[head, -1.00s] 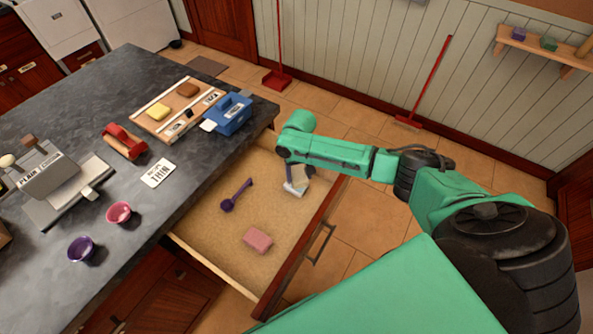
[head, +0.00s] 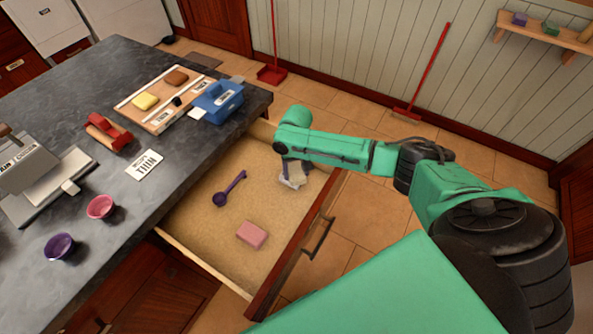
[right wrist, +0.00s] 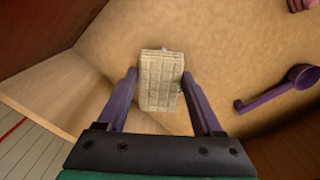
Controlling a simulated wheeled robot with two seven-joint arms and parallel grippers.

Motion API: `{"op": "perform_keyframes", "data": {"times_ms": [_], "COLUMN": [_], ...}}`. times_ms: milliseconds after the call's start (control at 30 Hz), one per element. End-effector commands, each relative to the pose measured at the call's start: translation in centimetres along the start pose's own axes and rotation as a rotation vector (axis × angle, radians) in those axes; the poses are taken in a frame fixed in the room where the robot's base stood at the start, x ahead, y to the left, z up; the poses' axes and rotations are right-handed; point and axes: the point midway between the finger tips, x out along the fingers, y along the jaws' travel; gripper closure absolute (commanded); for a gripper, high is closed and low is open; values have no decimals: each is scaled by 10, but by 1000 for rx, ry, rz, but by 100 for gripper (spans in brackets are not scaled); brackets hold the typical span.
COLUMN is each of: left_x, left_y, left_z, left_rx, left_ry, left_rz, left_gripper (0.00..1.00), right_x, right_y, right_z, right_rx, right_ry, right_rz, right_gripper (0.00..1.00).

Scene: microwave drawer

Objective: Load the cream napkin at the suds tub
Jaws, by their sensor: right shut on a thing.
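The cream napkin (right wrist: 161,82), a pale folded block with a grid texture, is between my right gripper's (right wrist: 160,74) fingertips in the right wrist view. In the head view the right gripper (head: 291,172) points down into the open drawer's far right corner, shut on the napkin (head: 292,182), which is partly hidden by the fingers. Whether the napkin touches the drawer floor is unclear. A blue tub (head: 218,102) with a white label stands on the counter's far edge; its label is too small to read. My left gripper is not in view.
The open drawer (head: 205,269) also holds a purple spoon (head: 229,190) and a pink block (head: 252,235). On the counter are a board (head: 150,118) with yellow and brown blocks, a red-handled thing (head: 108,132), a sign (head: 145,164), and pink (head: 101,207) and purple (head: 60,246) cups.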

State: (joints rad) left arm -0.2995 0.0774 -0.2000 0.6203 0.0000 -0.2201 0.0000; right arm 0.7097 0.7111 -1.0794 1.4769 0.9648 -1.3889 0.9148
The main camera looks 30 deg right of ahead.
Motion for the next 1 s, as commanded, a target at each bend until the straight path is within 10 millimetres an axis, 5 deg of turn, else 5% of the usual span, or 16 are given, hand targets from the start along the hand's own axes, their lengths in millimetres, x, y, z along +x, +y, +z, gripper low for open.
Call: {"op": "perform_keyframes", "data": {"times_ms": [1000], "left_x": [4], "left_y": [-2], "left_z": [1], "left_rx": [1], "left_ry": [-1], "left_rz": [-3], "left_gripper": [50], "right_x": [8], "right_y": [0], "right_z": [0], "right_rx": [0], "right_ry": [0], "right_rz": [0], "right_gripper": [77]}}
